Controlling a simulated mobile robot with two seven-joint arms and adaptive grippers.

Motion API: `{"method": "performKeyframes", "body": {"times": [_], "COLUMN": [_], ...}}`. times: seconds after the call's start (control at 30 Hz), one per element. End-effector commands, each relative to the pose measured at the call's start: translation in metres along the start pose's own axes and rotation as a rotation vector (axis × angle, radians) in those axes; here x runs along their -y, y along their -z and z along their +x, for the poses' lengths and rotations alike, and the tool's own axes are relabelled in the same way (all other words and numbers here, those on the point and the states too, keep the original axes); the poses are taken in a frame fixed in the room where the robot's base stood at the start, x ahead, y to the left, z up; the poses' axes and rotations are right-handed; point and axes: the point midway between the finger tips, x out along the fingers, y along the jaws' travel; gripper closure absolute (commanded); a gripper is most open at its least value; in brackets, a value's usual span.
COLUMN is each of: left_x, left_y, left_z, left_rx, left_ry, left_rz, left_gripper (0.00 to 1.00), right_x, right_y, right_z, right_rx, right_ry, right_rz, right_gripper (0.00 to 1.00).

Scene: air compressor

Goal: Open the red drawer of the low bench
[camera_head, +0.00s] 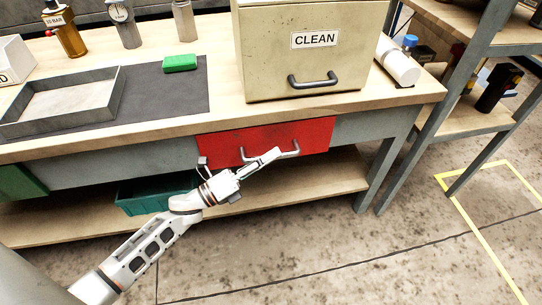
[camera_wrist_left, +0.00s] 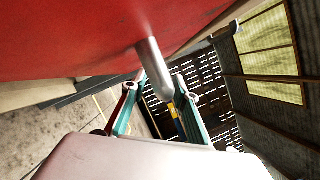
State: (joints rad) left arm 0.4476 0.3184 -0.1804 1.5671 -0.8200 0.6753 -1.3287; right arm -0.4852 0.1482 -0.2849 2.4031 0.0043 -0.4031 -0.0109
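The red drawer (camera_head: 312,135) is under the bench top, and its front looks flush with the bench frame. Its grey bar handle (camera_head: 290,154) runs across the front. My left gripper (camera_head: 240,157) is in front of the drawer at the left part of the handle, with its fingers spread. In the left wrist view the red front (camera_wrist_left: 70,35) fills the upper left. The handle (camera_wrist_left: 153,66) reaches between the two open fingers (camera_wrist_left: 157,92); I cannot tell whether either touches it. My right gripper is not in view.
On the bench top (camera_head: 215,110) stand a beige CLEAN cabinet (camera_head: 270,60), a grey tray (camera_head: 105,100), a green block (camera_head: 180,63) and bottles. A teal bin (camera_head: 140,195) sits on the lower shelf (camera_head: 320,185). The floor (camera_head: 350,255) in front is clear.

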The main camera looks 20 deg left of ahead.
Motion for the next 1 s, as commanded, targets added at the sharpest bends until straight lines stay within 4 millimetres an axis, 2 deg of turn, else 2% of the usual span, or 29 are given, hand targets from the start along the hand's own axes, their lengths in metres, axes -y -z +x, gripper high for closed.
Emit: {"method": "performKeyframes", "body": {"times": [0.33, 0.43, 0.47, 0.77, 1.0], "left_x": [-0.001, -0.001, -0.001, 0.001, 0.012], "left_y": [0.0, 0.0, 0.0, 0.002, 0.017], "left_z": [0.004, 0.004, 0.004, 0.004, -0.002], "left_rx": [0.0, 0.0, 0.0, 0.0, 0.001], "left_ry": [-0.002, -0.001, -0.001, -0.001, 0.0], "left_rz": [-0.001, -0.001, -0.001, -0.002, -0.005], "left_gripper": [0.71, 0.97, 1.0, 1.0, 1.0], "right_x": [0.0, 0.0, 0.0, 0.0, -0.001], "right_y": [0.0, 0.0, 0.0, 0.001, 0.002], "right_z": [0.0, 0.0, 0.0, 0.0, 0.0], "right_rx": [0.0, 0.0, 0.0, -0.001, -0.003], "right_ry": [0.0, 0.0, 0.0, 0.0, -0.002], "right_rz": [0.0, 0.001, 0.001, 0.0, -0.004], "right_gripper": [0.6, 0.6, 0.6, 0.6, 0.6]}}
